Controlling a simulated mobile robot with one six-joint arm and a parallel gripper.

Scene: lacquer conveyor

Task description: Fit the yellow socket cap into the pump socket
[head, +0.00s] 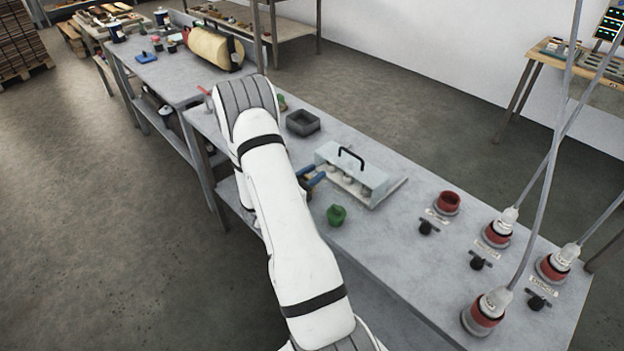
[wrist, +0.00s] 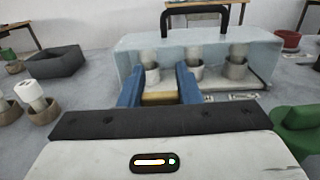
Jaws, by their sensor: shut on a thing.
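My gripper (wrist: 160,85) has blue fingers shut on a yellow-tan piece, probably the yellow socket cap (wrist: 160,98), of which only a part shows between them. In the head view my gripper (head: 312,178) is mostly hidden by my arm, left of the clear-covered rack, and the cap is not visible. An open red socket (head: 447,202) without a plug stands on the bench to the right; it also shows at the wrist view's right edge (wrist: 288,40). Its label is too small to read, so I cannot confirm it is the pump socket.
A clear-covered rack (head: 380,182) with a black handle stands before my gripper. A green cap (head: 337,215) lies nearby. Three red sockets hold cabled plugs (head: 497,232) (head: 553,265) (head: 485,312), with black knobs beside them. A dark tray (head: 302,122) stands farther back.

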